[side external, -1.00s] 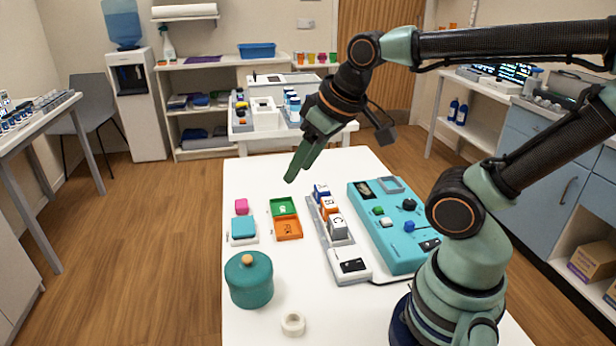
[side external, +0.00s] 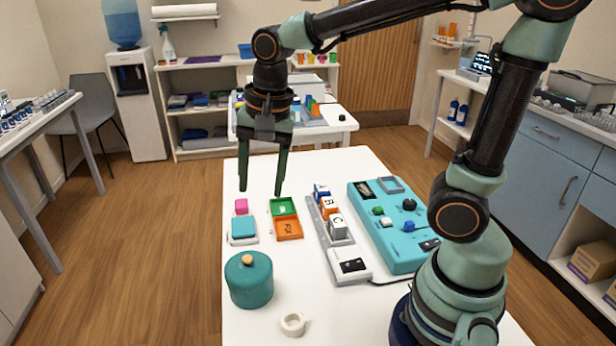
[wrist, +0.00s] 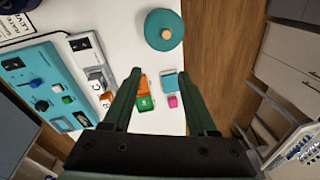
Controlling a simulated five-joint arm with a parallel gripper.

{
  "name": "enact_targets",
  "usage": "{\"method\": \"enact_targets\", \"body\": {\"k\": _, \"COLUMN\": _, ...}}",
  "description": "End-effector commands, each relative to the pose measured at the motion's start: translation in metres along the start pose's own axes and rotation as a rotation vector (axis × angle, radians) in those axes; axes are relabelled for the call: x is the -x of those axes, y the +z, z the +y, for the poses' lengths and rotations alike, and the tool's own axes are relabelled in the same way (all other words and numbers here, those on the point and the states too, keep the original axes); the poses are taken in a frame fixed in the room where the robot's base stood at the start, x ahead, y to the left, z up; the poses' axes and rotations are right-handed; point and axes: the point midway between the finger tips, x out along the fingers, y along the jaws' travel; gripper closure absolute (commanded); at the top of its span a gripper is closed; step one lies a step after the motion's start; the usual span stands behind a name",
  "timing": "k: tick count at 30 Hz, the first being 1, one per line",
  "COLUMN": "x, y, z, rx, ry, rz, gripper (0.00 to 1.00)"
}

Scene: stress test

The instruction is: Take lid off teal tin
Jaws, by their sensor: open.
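The teal tin (side external: 250,285) stands upright at the near left of the white table, with its teal lid (side external: 248,266) on top and a round tan knob (side external: 248,259) at the lid's centre. In the wrist view the lid (wrist: 157,30) shows from above, beyond my fingertips. My gripper (side external: 261,192) is open and empty, pointing down over the far part of the table, behind the tin and apart from it. Its two dark green fingers also show in the wrist view (wrist: 162,77).
A lettered-block rack (side external: 331,222) and teal control panel (side external: 392,232) stand right. A white ring (side external: 292,324) lies near the tin.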

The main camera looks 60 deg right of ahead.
Motion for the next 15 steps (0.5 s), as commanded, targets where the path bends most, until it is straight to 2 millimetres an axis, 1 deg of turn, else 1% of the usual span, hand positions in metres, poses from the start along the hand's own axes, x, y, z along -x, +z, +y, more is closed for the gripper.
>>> {"method": "enact_targets", "body": {"k": 1, "x": -0.006, "y": 0.004, "z": -0.007, "rx": -0.09, "ry": 0.034, "rz": -0.014, "gripper": 0.42}}
{"method": "enact_targets", "body": {"k": 3, "x": -0.013, "y": 0.009, "z": -0.014, "rx": -0.217, "ry": 0.072, "rz": -0.024, "gripper": 0.42}}
{"method": "enact_targets", "body": {"k": 6, "x": -0.021, "y": 0.014, "z": -0.022, "rx": -0.366, "ry": 0.118, "rz": -0.026, "gripper": 0.42}}
{"method": "enact_targets", "body": {"k": 10, "x": -0.028, "y": 0.019, "z": -0.028, "rx": -0.489, "ry": 0.156, "rz": -0.022, "gripper": 0.42}}
{"method": "enact_targets", "body": {"k": 13, "x": -0.032, "y": 0.021, "z": -0.029, "rx": -0.532, "ry": 0.168, "rz": -0.019, "gripper": 0.42}}
{"method": "enact_targets", "body": {"k": 15, "x": -0.039, "y": 0.021, "z": -0.029, "rx": -0.541, "ry": 0.172, "rz": -0.018, "gripper": 0.42}}
